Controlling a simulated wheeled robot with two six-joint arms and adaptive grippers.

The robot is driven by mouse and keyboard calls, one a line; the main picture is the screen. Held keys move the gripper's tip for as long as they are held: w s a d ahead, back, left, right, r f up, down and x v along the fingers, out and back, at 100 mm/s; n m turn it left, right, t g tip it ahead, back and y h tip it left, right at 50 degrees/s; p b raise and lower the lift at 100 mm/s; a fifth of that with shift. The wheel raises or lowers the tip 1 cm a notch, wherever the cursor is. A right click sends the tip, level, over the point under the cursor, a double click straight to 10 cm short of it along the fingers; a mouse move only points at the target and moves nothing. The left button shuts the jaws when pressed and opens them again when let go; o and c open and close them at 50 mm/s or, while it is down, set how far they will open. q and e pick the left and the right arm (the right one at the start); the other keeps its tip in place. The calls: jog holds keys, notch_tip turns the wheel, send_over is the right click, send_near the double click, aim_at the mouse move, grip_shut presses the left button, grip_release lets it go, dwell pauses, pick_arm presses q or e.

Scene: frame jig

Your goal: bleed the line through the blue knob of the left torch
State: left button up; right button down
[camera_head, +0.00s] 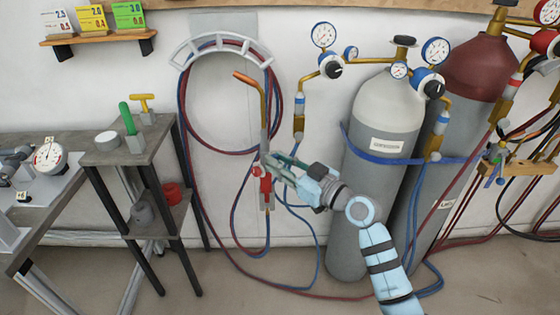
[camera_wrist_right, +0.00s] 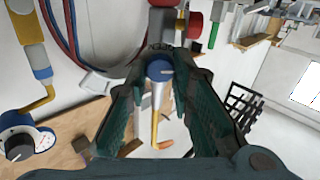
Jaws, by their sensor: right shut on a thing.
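The left torch (camera_head: 264,138) hangs upright against the wall, its copper tip at the top. Its red knob (camera_head: 265,185) sticks out low on the body. My right gripper (camera_head: 273,164) reaches it from the right. In the right wrist view its two dark fingers stand on either side of the torch's blue knob (camera_wrist_right: 158,71), shut on it. In the head view the gripper hides the blue knob. My left gripper is not in view.
A grey cylinder (camera_head: 385,118) and a maroon-topped cylinder (camera_head: 482,68) stand right of the torch. Coiled red and blue hoses hang on a wall hanger (camera_head: 222,42). A second torch (camera_head: 511,93) is at far right. A small bench (camera_head: 150,140) stands left.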

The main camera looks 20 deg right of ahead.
jog(key=m+p, duration=0.3)
jog(key=m, duration=0.6)
jog(key=m+p, duration=0.4)
jog(key=m, duration=0.5)
jog(key=shift+d+f, duration=0.15)
jog(key=shift+m, duration=0.5)
jog(key=c, duration=1.4)
grip_release()
